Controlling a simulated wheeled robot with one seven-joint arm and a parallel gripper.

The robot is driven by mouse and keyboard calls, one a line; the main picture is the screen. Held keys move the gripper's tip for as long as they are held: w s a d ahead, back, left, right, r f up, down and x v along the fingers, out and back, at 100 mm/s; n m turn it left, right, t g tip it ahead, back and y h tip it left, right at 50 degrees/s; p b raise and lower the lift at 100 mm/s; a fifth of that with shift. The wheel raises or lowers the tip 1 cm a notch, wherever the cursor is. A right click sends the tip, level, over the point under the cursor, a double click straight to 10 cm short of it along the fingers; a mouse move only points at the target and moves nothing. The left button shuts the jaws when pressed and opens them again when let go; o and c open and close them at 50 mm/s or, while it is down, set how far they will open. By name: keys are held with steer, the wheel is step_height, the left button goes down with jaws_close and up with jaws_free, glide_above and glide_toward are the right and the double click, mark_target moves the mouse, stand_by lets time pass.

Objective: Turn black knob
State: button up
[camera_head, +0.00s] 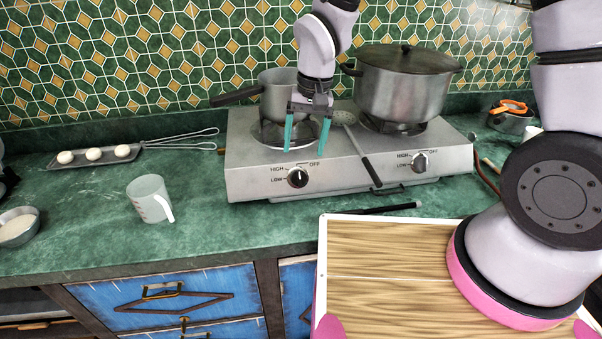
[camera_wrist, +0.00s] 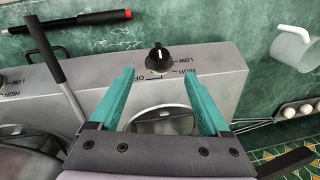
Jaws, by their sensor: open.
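The black knob (camera_head: 298,178) sits on the left side of the hotplate's front face, between HIGH, LOW and OFF marks. It also shows in the wrist view (camera_wrist: 159,53), with its white pointer line visible. My gripper (camera_head: 306,146) has teal fingers, spread apart and empty. It hangs over the left burner, above and behind the knob. In the wrist view my gripper (camera_wrist: 163,90) shows the knob beyond and between its fingertips, apart from both. The steel gas hotplate (camera_head: 252,180) stands on the green counter.
A saucepan (camera_head: 277,97) stands on the left burner, close to my gripper. A large lidded pot (camera_head: 400,90) is on the right burner. A measuring cup (camera_head: 149,198) stands left. The counter before the black knob is clear.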

mark_target(300, 171)
steer(key=f, duration=0.6)
steer(key=a+f, duration=0.1)
steer(key=f, duration=0.2)
steer(key=shift+r, duration=0.1)
jaws_close()
